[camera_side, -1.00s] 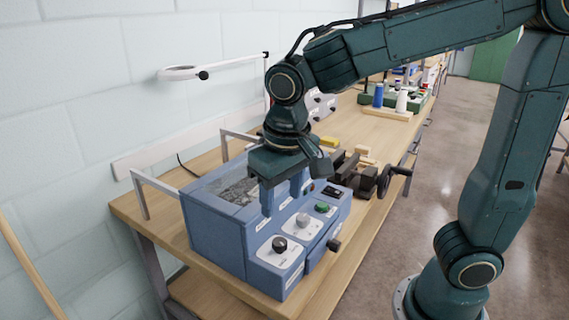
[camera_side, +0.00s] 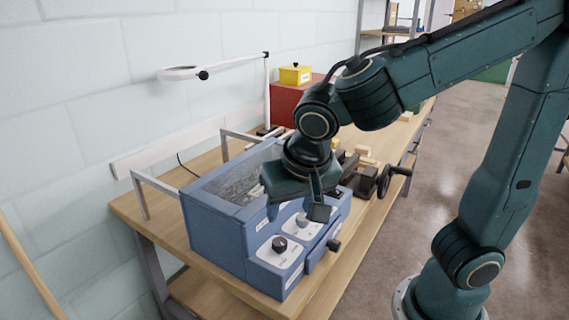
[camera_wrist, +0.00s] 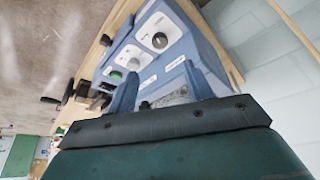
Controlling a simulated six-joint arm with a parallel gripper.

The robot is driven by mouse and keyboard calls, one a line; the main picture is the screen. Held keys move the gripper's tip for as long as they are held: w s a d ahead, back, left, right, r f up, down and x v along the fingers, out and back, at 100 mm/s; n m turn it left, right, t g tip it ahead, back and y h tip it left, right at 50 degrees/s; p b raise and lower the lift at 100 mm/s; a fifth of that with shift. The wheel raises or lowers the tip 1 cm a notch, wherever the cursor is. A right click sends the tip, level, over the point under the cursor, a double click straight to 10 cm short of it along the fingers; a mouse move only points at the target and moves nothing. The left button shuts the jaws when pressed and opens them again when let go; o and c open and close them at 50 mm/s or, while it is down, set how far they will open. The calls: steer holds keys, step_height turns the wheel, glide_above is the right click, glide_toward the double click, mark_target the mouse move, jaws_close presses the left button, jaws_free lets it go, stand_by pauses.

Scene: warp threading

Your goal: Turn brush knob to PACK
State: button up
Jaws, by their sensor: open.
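The blue machine (camera_side: 215,232) stands on the bench with a sloped panel of controls. A black knob (camera_side: 279,244) sits on a white plate at the panel's near end; it also shows in the wrist view (camera_wrist: 159,40). A grey knob (camera_side: 302,220) sits on the plate beyond it and also shows in the wrist view (camera_wrist: 134,62). The labels are too small to read, so I cannot tell which is the brush knob. My gripper (camera_side: 296,208) is open and empty above the panel, its blue fingers apart in the wrist view (camera_wrist: 160,88). It partly hides the panel's far end.
A black handle (camera_side: 333,245) sticks out from the machine's front. A black handwheel (camera_side: 394,172) and wooden blocks (camera_side: 364,152) lie beyond the machine. A red box (camera_side: 287,105) with a yellow box (camera_side: 296,74) stands behind. A magnifier lamp (camera_side: 180,73) hangs by the wall.

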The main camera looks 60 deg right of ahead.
mark_target(280, 242)
steer(key=x, duration=1.2)
steer(key=shift+f, duration=0.15)
steer(key=c, duration=1)
